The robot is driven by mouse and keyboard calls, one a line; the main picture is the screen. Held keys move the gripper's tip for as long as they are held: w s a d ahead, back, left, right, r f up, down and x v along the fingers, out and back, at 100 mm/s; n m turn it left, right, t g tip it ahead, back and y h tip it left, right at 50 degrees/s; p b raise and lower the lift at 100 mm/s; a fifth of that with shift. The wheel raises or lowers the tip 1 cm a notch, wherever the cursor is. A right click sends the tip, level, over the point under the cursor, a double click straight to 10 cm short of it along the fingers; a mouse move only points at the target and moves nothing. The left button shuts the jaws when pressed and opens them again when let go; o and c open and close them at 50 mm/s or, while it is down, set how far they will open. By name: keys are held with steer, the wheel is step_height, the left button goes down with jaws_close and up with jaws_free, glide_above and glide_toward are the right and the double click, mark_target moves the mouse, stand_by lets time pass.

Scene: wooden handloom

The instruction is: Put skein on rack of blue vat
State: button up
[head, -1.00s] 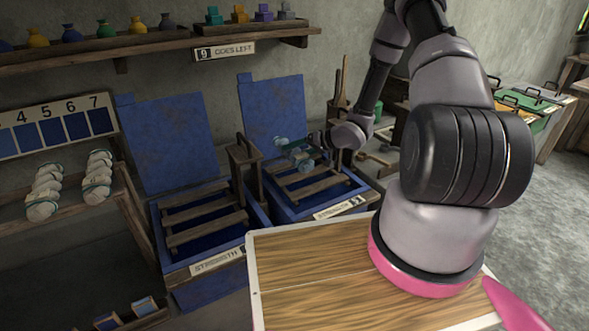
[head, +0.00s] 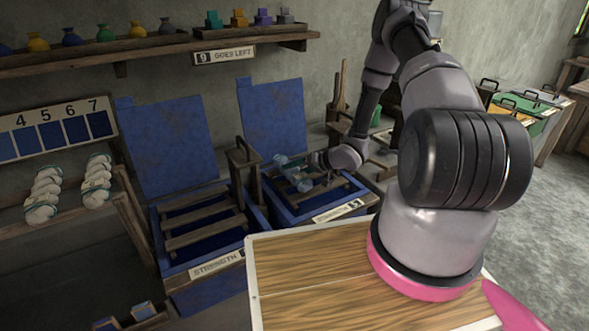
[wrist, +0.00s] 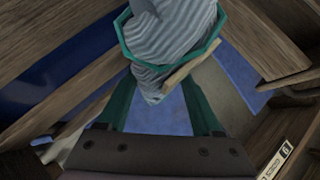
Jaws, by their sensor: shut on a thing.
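The skein (wrist: 172,40) is pale blue-grey twisted yarn with a teal tie, large at the top of the wrist view. In the head view the skein (head: 282,161) is small and partly hidden by my gripper (head: 305,174). My gripper's teal fingers (wrist: 160,108) are shut on the skein. It is over the slatted rack of the right blue vat (head: 285,211), whose lid stands open behind. I cannot tell whether the skein touches the slats. The left blue vat (head: 168,248), also open with an empty slatted rack (head: 205,238), stands beside it.
A wooden post (head: 243,180) stands between the two vats. Several pale skeins (head: 42,196) lie on a shelf at the left. A wood-topped board (head: 310,275) is in front. Green and yellow lidded bins (head: 522,108) stand at the right.

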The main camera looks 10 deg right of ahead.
steer(key=shift+f, duration=0.25)
steer(key=o, duration=1.5)
steer(key=shift+r, duration=0.15)
steer(key=shift+r, duration=0.3)
steer(key=v, duration=1.2)
steer(key=shift+r, duration=0.15)
steer(key=shift+d, duration=0.1)
